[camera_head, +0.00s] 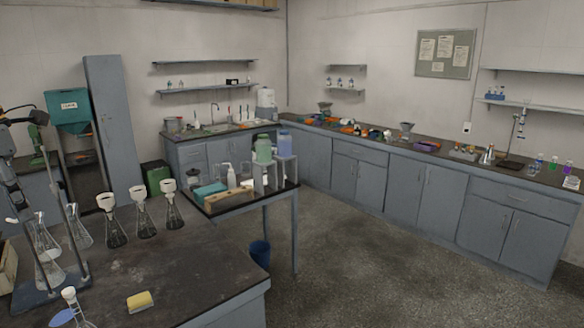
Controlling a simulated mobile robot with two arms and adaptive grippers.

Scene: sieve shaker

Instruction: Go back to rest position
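My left gripper (14,198) is at the far left edge of the head view, pointing down over the near dark bench. It is partly cut off, and its finger opening is too small and unclear to tell. Nothing is clearly seen held in it. Close to its right are a blue metal stand (70,180) and glass flasks (46,240). My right gripper does not show.
The near bench (190,265) holds several flasks with funnels (145,215) and a yellow sponge (140,300). A small table (240,204) with bottles stands behind it. A blue bin (260,253) is on the floor. Open floor (380,260) lies to the right.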

